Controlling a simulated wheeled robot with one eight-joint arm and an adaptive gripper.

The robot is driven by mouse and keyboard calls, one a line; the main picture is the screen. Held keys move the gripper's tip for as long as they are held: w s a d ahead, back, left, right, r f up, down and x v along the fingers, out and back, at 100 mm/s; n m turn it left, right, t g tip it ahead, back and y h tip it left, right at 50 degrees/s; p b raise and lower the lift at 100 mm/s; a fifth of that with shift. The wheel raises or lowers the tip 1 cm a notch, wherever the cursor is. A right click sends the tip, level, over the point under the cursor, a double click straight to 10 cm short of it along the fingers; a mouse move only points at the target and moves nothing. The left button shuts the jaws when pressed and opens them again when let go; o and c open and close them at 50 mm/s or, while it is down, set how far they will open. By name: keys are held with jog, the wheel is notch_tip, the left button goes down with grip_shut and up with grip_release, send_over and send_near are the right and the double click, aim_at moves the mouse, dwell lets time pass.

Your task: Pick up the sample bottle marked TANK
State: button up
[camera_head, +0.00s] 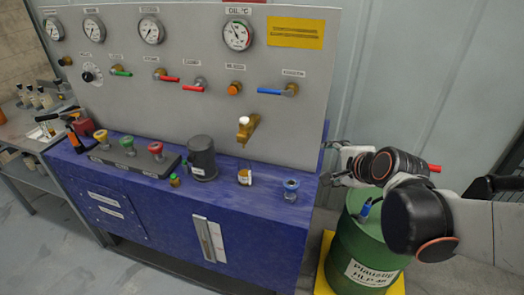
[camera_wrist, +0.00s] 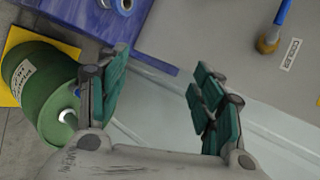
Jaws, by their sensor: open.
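No marking that reads TANK can be made out in either view. In the head view, a small amber bottle with a white label (camera_head: 244,177) stands on the blue bench (camera_head: 140,190) below a brass tap; its lettering is too small to read. A smaller bottle with a green cap (camera_head: 175,181) stands left of the grey jug. Several pale bottles (camera_head: 38,98) stand on the side table at the far left. My gripper (camera_head: 334,163) is beyond the bench's right end, apart from these bottles. In the wrist view my gripper (camera_wrist: 160,72) is open, with nothing between its fingers.
A green drum (camera_head: 362,245) on a yellow base stands below my arm, right of the bench. A blue-topped item (camera_head: 291,190) stands near the bench's right end. The grey jug (camera_head: 202,158) stands between the small bottles. The gauge panel (camera_head: 200,55) with protruding valves rises behind.

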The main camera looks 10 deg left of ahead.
jog(key=w+a+f+m+y, duration=0.1)
jog(key=w+a+f+m, duration=0.2)
jog(key=w+a+m, duration=0.1)
jog(key=m+y+b, duration=0.3)
jog(key=m+y, duration=0.1)
jog(key=m, duration=0.5)
send_near(248, 174)
jog(key=shift+w+a, duration=0.25)
jog(key=b+x, duration=0.2)
jog(key=x, duration=0.6)
jog(key=shift+d, duration=0.1)
jog(key=x, duration=0.1)
jog(key=b+x, duration=0.1)
jog(key=x, duration=0.1)
jog(key=b+x, duration=0.1)
jog(key=x, duration=0.1)
jog(key=shift+f, duration=0.3)
jog(key=shift+r, duration=0.1)
jog(key=c, duration=1.2)
